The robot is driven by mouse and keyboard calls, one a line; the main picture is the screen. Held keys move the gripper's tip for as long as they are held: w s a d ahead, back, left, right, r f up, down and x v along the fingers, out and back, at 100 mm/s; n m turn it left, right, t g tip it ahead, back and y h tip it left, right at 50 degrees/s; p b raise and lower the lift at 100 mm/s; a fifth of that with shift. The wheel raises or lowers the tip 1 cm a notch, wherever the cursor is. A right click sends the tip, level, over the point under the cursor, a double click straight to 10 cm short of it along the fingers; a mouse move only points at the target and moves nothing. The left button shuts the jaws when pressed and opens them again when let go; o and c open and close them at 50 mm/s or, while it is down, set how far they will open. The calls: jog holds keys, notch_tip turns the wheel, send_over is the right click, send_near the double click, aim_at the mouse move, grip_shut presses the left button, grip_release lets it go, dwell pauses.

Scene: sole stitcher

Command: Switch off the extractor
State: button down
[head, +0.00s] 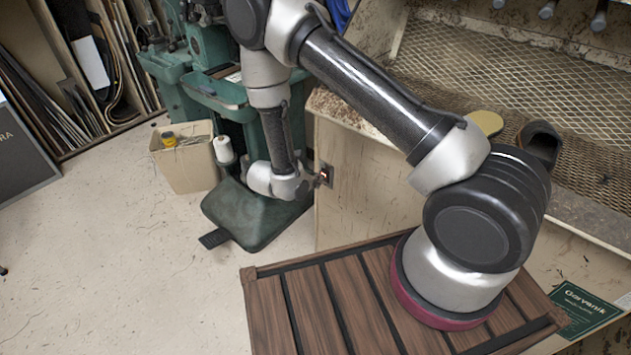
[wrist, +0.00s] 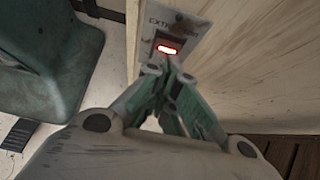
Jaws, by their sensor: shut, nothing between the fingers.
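The extractor switch (wrist: 166,48) is a dark rocker with a lit red bar, set in a metal plate (wrist: 190,27) marked "EXTR…"; the rest of the label is hidden. It is on the side panel of the wooden bench cabinet, and shows in the head view (head: 325,175) with a small red glow. My gripper (wrist: 172,66) is shut and empty, its fingertips just below the red bar in the wrist view. I cannot tell whether they touch the switch. In the head view my gripper (head: 318,179) is small, right at the switch plate.
The bench (head: 352,200) has a mesh top (head: 480,60) holding a sole (head: 487,122) and a dark shoe (head: 540,140). A green machine (head: 255,215) stands left of the switch, beside a bin (head: 187,170) and a white thread cone (head: 223,149).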

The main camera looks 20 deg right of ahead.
jog(key=shift+w+d+r, duration=0.15)
jog(key=shift+d+r, duration=0.05)
jog(key=shift+d, duration=0.1)
jog(key=shift+r, duration=0.1)
jog(key=shift+r, duration=0.7)
jog(key=shift+a, duration=0.1)
